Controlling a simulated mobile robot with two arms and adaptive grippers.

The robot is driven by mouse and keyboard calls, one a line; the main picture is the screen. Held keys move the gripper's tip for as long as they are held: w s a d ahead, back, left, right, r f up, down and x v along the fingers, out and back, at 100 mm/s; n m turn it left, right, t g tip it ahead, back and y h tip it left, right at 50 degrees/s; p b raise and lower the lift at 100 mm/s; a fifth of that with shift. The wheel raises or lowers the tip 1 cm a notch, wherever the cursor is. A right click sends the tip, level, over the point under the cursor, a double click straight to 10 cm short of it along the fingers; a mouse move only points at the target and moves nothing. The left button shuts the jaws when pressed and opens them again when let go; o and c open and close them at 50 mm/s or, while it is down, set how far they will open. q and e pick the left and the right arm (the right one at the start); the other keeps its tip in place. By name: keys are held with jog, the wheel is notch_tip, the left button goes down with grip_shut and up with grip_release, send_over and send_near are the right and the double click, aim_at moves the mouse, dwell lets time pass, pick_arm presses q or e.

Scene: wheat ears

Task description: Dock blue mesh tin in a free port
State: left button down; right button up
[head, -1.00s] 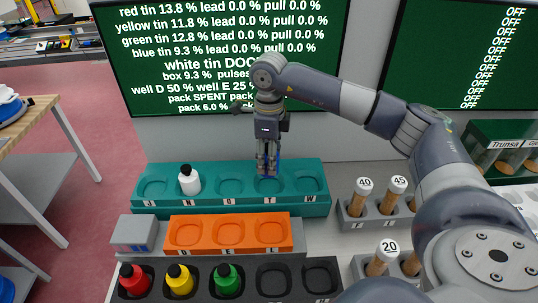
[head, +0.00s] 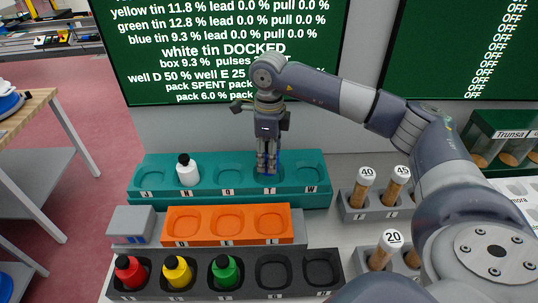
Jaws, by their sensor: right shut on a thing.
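My right gripper (head: 268,167) is shut on the blue mesh tin (head: 278,157), which shows only as a bit of blue between and beside the fingers. It points straight down at the port marked T of the teal dock (head: 138,194). The fingers hide most of the tin and of that port, so I cannot tell whether the tin is seated. The white tin (head: 188,176) stands upright in the teal port marked N. The teal ports J (head: 153,174), Q (head: 229,172) and W (head: 307,170) look empty. My left gripper is not in view.
An orange tray (head: 195,211) with empty wells lies in front of the dock. A black rack (head: 298,289) holds red (head: 128,272), yellow (head: 177,272) and green (head: 224,272) tins; two slots are empty. Numbered tubes (head: 364,186) stand at right. A screen (head: 225,45) reads "white tin DOCKED".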

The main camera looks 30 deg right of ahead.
dwell(0.7)
jog(key=shift+f, duration=0.15)
jog(key=shift+f+b, duration=1.45)
jog(key=shift+f, duration=0.1)
jog(key=o, duration=1.4)
jog(key=shift+r, duration=0.1)
jog(key=shift+c, duration=0.2)
jog(key=shift+r, duration=0.1)
notch_tip(320, 180, up, 12)
jog(key=shift+f, duration=0.1)
